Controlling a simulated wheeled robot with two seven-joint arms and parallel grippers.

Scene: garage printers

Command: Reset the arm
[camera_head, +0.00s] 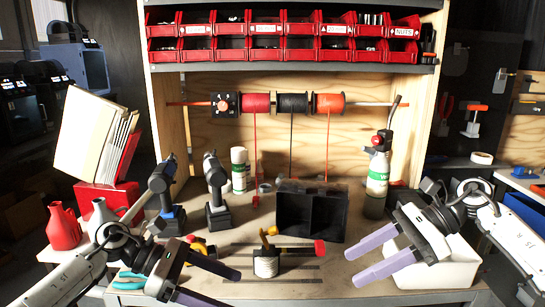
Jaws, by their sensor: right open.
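My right gripper (354,267) reaches in from the right over the front of the workbench. Its two pale purple fingers point left and stand apart, with nothing between them. My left gripper (218,288) comes in from the lower left, its fingers pointing right and apart. It looks empty, and its lower finger runs close to the bottom edge of the picture. Both arms are bent in front of the bench.
On the workbench (330,265) stand a black divided bin (310,214), a small white pot with tools (266,264), two drills (163,190) (216,185) and a green-labelled bottle (378,175). Red bins (265,49) and filament spools (293,103) are above. A white box (445,265) sits behind my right gripper.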

